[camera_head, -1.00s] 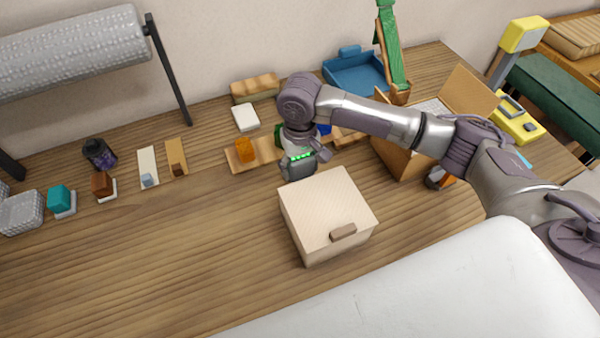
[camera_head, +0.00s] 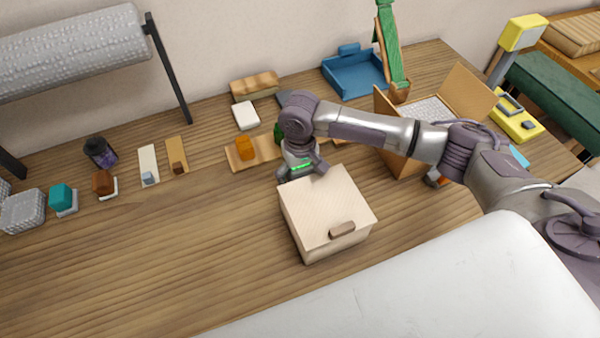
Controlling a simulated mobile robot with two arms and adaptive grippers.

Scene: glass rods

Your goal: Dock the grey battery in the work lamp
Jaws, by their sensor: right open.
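The yellow work lamp stands at the right, with its head (camera_head: 524,34) on a grey post above a yellow base (camera_head: 515,117). The base has a dark recess on top. My right gripper (camera_head: 303,173) points down at the far edge of a pale wooden box (camera_head: 325,210). It is open; its fingertips are partly hidden, and I cannot tell whether they touch the box. I cannot make out the grey battery; it may be hidden behind my gripper or the box. My left gripper is not in view.
The box has a brown handle (camera_head: 342,229). An open cardboard carton (camera_head: 403,150) stands under my right forearm. A blue tray (camera_head: 356,75) is at the back. An orange block (camera_head: 245,149) sits on a wooden strip. The front left table is clear.

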